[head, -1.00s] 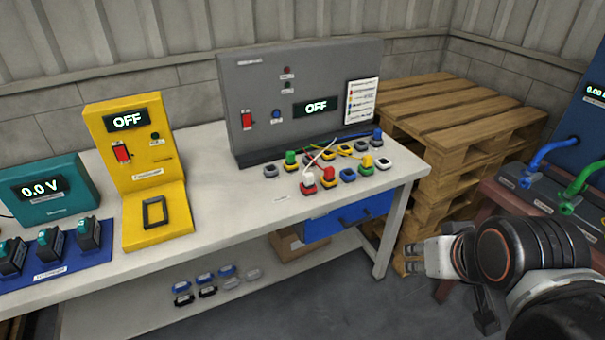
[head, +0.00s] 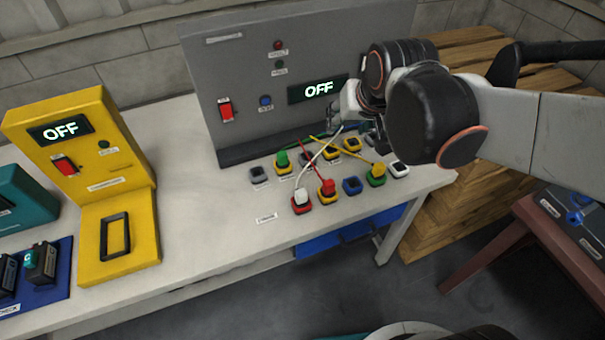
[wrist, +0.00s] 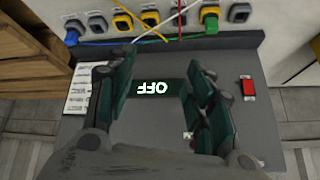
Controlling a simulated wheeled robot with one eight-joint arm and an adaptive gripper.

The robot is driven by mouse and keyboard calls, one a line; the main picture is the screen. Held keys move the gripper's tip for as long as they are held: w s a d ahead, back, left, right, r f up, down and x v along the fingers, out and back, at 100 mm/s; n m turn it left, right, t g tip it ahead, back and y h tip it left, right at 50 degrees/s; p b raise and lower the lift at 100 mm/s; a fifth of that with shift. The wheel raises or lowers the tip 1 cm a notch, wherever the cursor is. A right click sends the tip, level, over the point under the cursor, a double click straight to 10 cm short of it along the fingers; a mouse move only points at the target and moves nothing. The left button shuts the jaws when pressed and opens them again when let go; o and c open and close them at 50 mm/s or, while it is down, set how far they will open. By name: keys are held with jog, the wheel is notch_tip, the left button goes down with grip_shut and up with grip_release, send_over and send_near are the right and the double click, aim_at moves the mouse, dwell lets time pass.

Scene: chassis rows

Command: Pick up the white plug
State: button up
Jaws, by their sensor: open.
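The white plug (head: 301,196) sits upright in a red-rimmed socket at the front left of the socket rows on the workbench, in the head view. A white cable runs from it up and back to the right. My gripper (head: 338,116) is above the back of the rows, in front of the grey panel, behind and to the right of the white plug and apart from it. In the wrist view my gripper (wrist: 160,75) is open, with nothing between its fingers and the grey panel's OFF display beyond them. I cannot make out the white plug in the wrist view.
A red plug (head: 327,187), a yellow plug (head: 378,170) and a green plug (head: 282,158) stand close by, with crossing cables. The grey panel (head: 230,70) rises behind. The yellow device (head: 85,150) stands left; bare bench (head: 210,210) lies between.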

jog(key=w+a+p, duration=0.3)
jog(key=w+a, duration=0.1)
jog(key=w, duration=0.4)
jog(key=n+g, duration=0.4)
jog(key=g, duration=0.3)
send_over(301, 192)
notch_tip(301, 192, down, 9)
jog(key=shift+h, duration=0.4)
jog(key=f+b, duration=0.1)
jog(key=f, duration=0.1)
jog(key=f+b, duration=0.1)
jog(key=f, duration=0.2)
jog(key=f+b, duration=0.1)
jog(key=f, duration=0.1)
jog(key=shift+s+a+f, duration=0.1)
jog(key=shift+s+f, duration=0.05)
jog(key=shift+s, duration=0.1)
jog(key=shift+w+f+b, duration=0.15)
jog(key=shift+f+b, duration=0.65)
jog(key=shift+f, duration=0.75)
jog(key=shift+w+f+b, duration=0.1)
jog(key=shift+f+b, duration=0.65)
jog(key=shift+f, duration=0.8)
grip_shut()
